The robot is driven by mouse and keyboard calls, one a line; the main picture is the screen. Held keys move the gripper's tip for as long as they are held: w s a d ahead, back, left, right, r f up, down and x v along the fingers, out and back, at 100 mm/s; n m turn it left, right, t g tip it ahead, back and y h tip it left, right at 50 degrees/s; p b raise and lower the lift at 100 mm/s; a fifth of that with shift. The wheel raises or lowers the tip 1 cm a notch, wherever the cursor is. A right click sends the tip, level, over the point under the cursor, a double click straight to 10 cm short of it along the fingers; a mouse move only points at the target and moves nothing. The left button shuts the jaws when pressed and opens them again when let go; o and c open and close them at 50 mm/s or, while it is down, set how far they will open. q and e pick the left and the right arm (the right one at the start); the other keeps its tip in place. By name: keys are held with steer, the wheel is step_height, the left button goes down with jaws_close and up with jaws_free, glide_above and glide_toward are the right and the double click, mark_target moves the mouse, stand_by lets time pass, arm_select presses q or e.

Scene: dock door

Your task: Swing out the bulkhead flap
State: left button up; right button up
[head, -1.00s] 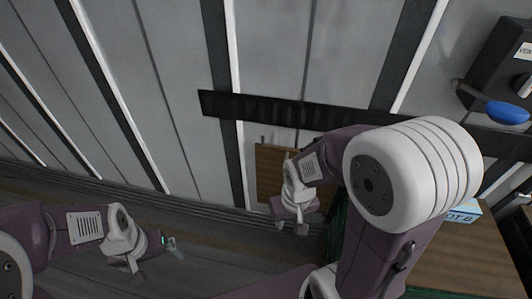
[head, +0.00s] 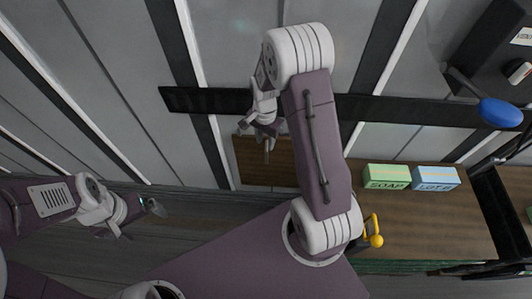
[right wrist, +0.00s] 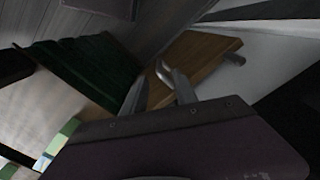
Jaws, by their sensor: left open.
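A brown wooden panel (head: 250,165), which looks like the bulkhead flap, lies against the ribbed grey wall below the dark horizontal rail in the head view. Its wood also shows in the right wrist view (right wrist: 208,48), with small bright metal pieces at it. My right gripper (head: 256,139) is at the panel's upper edge, fingers apart; in the right wrist view the fingers (right wrist: 158,90) are spread in front of the wood. Contact cannot be told. My left gripper (head: 141,220) is open and empty at the lower left, well away from the panel.
A green soap box (head: 386,177) and a blue box (head: 435,178) stand on a wooden surface (head: 415,225) at the right. A yellow handle (head: 375,232) is near its left edge. A black box (head: 495,55) and a blue knob (head: 500,112) are at the upper right.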

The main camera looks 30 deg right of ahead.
mark_target(266, 158)
steer(key=shift+w+d+f+m, duration=0.25)
steer(key=shift+d+f+m, duration=0.05)
steer(key=shift+d+f, duration=0.05)
steer(key=shift+s+f, duration=0.15)
step_height(266, 158, down, 12)
steer(key=shift+a+r, duration=0.1)
steer(key=shift+r, duration=0.15)
jaws_close()
stand_by(1.2)
